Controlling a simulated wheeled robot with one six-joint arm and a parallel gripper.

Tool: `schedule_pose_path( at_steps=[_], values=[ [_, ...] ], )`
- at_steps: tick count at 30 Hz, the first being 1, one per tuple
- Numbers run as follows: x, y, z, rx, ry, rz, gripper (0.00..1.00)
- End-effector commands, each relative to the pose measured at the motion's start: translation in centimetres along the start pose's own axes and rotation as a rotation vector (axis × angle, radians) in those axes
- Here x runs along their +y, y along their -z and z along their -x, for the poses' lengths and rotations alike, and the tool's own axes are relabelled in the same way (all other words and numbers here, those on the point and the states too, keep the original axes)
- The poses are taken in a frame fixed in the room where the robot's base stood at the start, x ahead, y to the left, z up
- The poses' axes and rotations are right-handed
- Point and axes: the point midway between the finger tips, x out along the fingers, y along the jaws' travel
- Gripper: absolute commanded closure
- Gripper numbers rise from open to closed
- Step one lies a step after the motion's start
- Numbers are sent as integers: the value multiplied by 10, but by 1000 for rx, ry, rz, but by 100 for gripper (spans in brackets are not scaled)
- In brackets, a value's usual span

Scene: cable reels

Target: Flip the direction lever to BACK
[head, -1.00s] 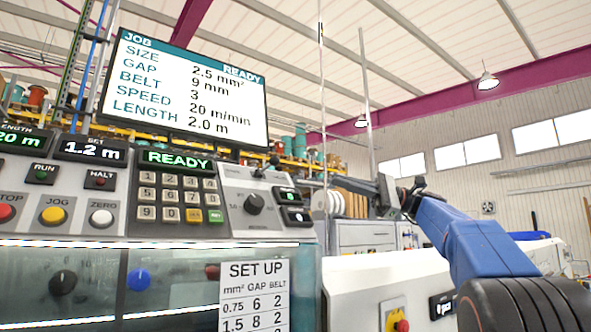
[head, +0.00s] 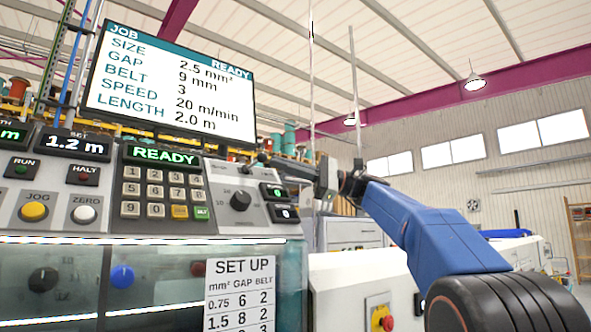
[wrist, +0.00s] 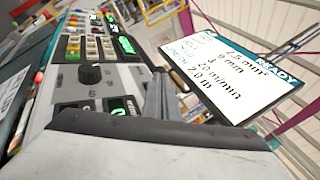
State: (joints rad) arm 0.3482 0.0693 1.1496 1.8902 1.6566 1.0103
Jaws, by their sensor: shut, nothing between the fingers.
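The control panel (head: 222,196) has a dark round knob (head: 240,201) and two small displays. A small dark lever (head: 259,160) stands at the panel's upper right edge; it is tiny, and its BACK marking cannot be read. My gripper (head: 279,165) reaches in from the right, with its fingertips close beside the lever; I cannot tell whether they touch. The fingers are shut and empty. In the wrist view, my gripper (wrist: 160,92) points at the panel's upper edge, beside the dark knob (wrist: 91,74). The lever is not clearly distinguishable there.
The job screen (head: 172,84) hangs above the panel, close to the fingers in the wrist view. A keypad (head: 163,188) and several buttons lie left of the knob. A set-up chart (head: 240,295) hangs below. A red stop button (head: 387,323) sits at the lower right.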

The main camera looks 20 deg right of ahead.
Motion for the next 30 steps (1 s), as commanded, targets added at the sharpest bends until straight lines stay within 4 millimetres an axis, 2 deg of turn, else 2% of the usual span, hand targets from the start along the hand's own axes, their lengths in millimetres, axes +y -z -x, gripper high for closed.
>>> schedule_pose_path(
  at_steps=[5, 30],
  values=[
    [0, 0, -6, -1, -1, 0, 100],
    [2, -7, -10, 72, 0, 40, 100]
  ],
)
